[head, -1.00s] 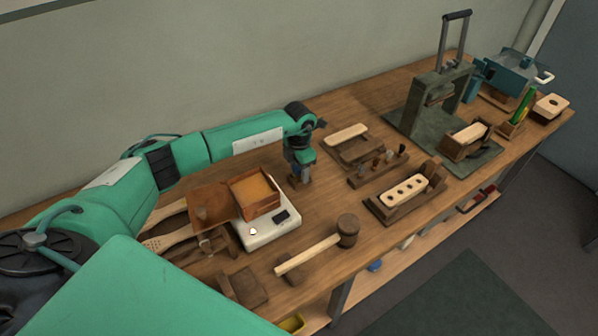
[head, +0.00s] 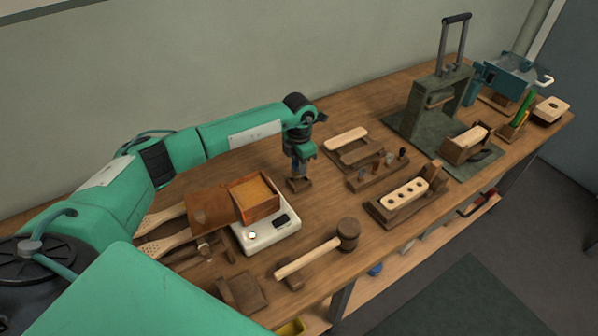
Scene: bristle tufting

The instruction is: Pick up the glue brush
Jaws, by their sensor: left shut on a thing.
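My left gripper (head: 299,176) points down at the middle back of the bench, just beyond the white scale. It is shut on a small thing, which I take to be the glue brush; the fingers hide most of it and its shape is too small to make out. A small brown wooden block (head: 299,185) is right below the fingertips. I cannot tell whether the held thing still touches this block. My right gripper is not in view.
The white scale (head: 262,238) bears an open wooden box (head: 255,207). A mallet (head: 322,253) lies in front. To the right are a rack of small tools (head: 377,178), a drilled brush block (head: 404,194) in a fixture and a tall press (head: 432,100).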

